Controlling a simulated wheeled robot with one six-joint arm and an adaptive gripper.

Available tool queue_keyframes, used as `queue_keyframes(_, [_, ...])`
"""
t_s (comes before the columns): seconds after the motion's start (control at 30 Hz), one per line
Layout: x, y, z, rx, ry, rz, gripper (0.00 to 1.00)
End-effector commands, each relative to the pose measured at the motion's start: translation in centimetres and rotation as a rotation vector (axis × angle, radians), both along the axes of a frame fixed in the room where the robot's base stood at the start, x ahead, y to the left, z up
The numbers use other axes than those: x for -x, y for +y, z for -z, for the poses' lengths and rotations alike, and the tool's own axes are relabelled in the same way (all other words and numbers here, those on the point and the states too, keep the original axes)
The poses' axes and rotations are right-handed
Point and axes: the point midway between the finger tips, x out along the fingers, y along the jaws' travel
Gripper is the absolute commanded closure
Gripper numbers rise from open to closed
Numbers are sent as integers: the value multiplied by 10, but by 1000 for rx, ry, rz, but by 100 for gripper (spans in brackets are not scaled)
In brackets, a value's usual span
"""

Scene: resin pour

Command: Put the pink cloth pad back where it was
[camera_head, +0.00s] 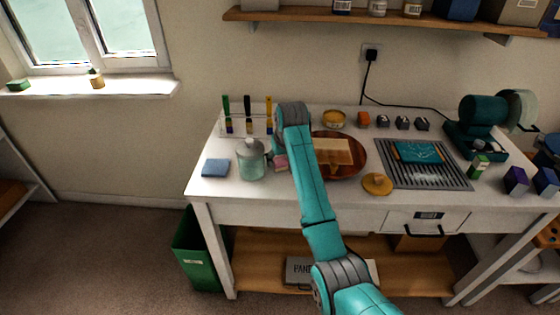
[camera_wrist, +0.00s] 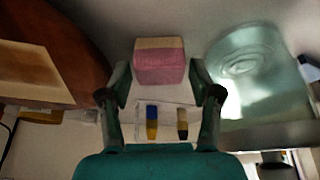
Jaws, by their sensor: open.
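The pink cloth pad (camera_head: 281,164) lies on the white workbench between the glass jar and the round wooden tray, partly hidden by my arm in the head view. In the wrist view the pad (camera_wrist: 160,66) is a pink block with a tan band, centred just beyond my fingertips. My gripper (camera_wrist: 160,84) is open, with one finger to each side of the pad and a visible gap between. In the head view my gripper (camera_head: 276,154) is mostly hidden behind my arm, close to the pad.
A glass jar (camera_head: 251,162) stands close left of the pad; it also shows in the wrist view (camera_wrist: 248,75). The wooden tray (camera_head: 352,163) with a board is close right. A blue pad (camera_head: 215,168) lies at the left. A rack (camera_head: 245,125) of coloured tools stands behind.

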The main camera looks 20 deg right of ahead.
Motion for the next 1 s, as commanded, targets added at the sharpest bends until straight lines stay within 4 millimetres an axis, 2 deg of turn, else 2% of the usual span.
queue_keyframes(0.3, [23,-2,-58,0,-4,0,36])
queue_keyframes(0.5, [36,-3,-87,0,-2,0,36])
queue_keyframes(0.7, [41,-3,-99,0,0,0,36])
queue_keyframes(1.0, [42,-3,-100,0,1,0,36])
